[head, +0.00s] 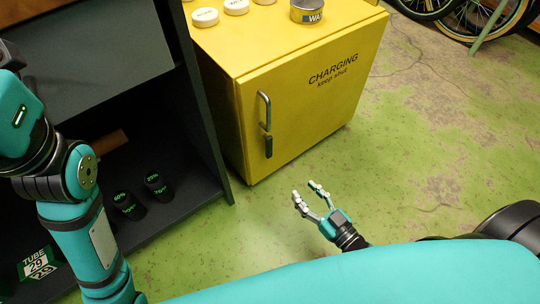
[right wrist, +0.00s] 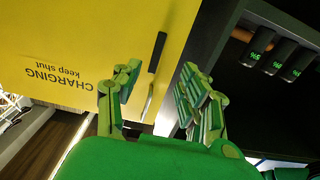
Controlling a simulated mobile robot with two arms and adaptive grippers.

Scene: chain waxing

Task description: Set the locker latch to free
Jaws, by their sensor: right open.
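The yellow locker (head: 300,100), marked CHARGING keep shut, stands on the floor with its door closed. A metal bar handle (head: 264,106) is on the door's left edge, with a small dark latch (head: 268,146) below it, pointing roughly up and down. My right gripper (head: 306,190) is open and empty, below and right of the latch. In the right wrist view the picture is upside down; the latch (right wrist: 157,52) and the handle (right wrist: 148,102) appear between the open fingers (right wrist: 159,76). My left gripper is out of view.
A dark shelf unit (head: 205,100) stands left of the locker, with black cans (head: 128,205) and a TUBE box (head: 40,262). White tins (head: 205,17) and a WAX tin (head: 307,10) sit on the locker. Bicycles (head: 490,15) stand at the back right. The green floor is clear.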

